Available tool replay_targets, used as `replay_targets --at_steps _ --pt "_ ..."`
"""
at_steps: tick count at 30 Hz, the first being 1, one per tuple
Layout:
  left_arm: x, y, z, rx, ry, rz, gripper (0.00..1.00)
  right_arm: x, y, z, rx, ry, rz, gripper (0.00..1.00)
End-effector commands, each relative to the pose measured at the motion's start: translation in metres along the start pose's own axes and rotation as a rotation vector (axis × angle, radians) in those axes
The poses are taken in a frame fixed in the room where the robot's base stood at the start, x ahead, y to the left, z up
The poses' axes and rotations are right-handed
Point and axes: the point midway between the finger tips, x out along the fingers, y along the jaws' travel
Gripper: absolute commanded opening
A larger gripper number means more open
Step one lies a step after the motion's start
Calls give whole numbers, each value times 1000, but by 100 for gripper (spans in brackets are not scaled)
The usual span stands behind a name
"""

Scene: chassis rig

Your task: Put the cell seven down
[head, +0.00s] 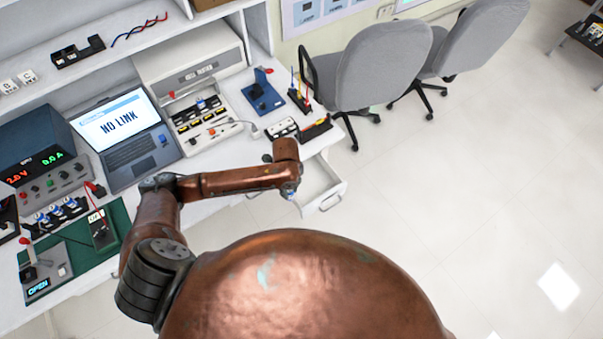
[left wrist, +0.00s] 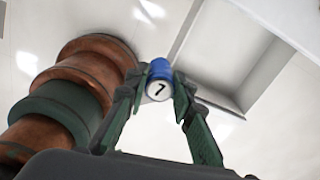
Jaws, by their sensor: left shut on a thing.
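Cell seven (left wrist: 161,72) is a small cylinder, blue at one end with a white part marked "7". In the left wrist view it sits between the green fingertips of my left gripper (left wrist: 160,86), which is shut on it. In the head view, my left gripper (head: 291,193) hangs beyond the table's front edge, mostly hidden under its wrist, beside an open white drawer (head: 331,189). A speck of blue shows by the gripper there, too small to make out. My right gripper is not in view.
The table holds a laptop (head: 128,135) reading "NO LINK", a power supply (head: 38,152), a cell rack (head: 203,115), a blue stand (head: 264,95) and a white block (head: 282,128). A grey chair (head: 383,65) stands right of the table. Open floor lies to the right.

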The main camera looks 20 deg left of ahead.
Motion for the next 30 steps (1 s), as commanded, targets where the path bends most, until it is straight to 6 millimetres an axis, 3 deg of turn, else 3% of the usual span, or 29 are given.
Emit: replay_targets --at_steps 5,12,15,21,26,30 --pt "16 -35 5 3 1 -2 0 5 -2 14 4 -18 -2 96" --pt "42 -90 16 2 0 -1 0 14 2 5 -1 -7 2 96" --pt "63 -104 18 2 1 1 0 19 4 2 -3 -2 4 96" --pt "87 -125 23 2 0 -1 0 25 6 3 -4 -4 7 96" --pt "95 -132 23 4 1 0 0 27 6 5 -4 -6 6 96" --pt "116 -133 24 2 0 2 0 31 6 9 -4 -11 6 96"
